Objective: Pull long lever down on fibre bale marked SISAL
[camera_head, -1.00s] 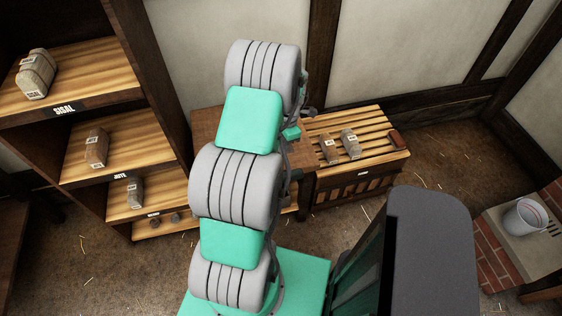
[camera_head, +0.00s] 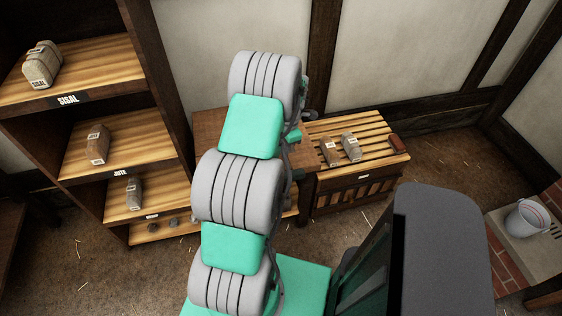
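A pale, strapped fibre bale (camera_head: 42,66) with a small tag stands at the left of the top shelf (camera_head: 105,70), above a shelf-edge label (camera_head: 68,100) reading SISAL. I cannot make out a long lever on it. My arm, grey and green, rises through the middle of the view, well to the right of the bale and apart from it. My gripper cannot be made out; the arm's far end is largely hidden behind its own links.
A brownish bale (camera_head: 98,144) is on the JUTE shelf, another bale (camera_head: 134,193) below. A slatted bench (camera_head: 375,145) at the back holds two small bales (camera_head: 351,147) and a red-brown block (camera_head: 398,142). A bucket (camera_head: 527,217) stands right. Floor with straw lies between.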

